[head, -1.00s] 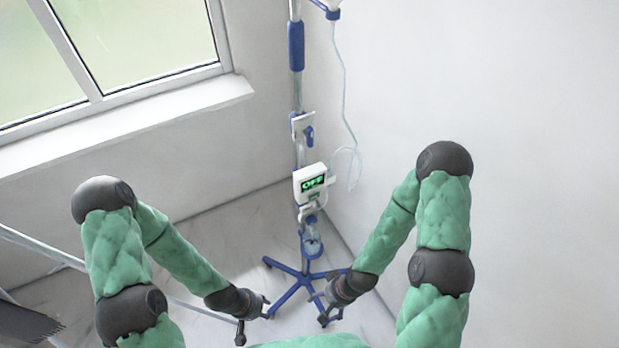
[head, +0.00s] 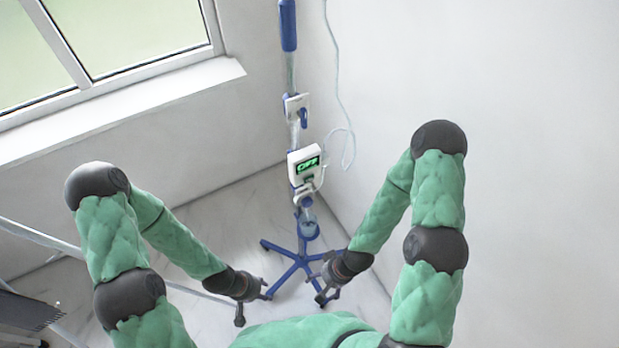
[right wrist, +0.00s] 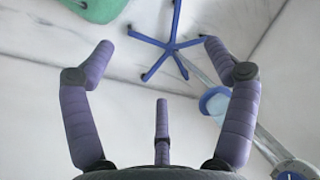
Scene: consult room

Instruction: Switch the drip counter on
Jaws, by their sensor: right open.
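The drip counter (head: 304,163) is a white box clamped on the drip stand's pole in the head view. Its green display reads OFF. My left gripper (head: 253,297) is low, left of the stand's foot, and too small there to tell open from shut. My right gripper (head: 325,293) is low, in front of the stand's foot and below the counter. In the right wrist view my right gripper (right wrist: 160,60) is open, with nothing between its fingers. The counter's face is not clearly visible in that view.
The blue wheeled base (head: 302,258) stands on the marble floor in the corner. A second clamp unit (head: 297,107) sits on the pole above the counter. A thin tube (head: 346,120) hangs beside the pole. The window sill (head: 120,110) is at left; a bare wall (head: 540,150) is at right.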

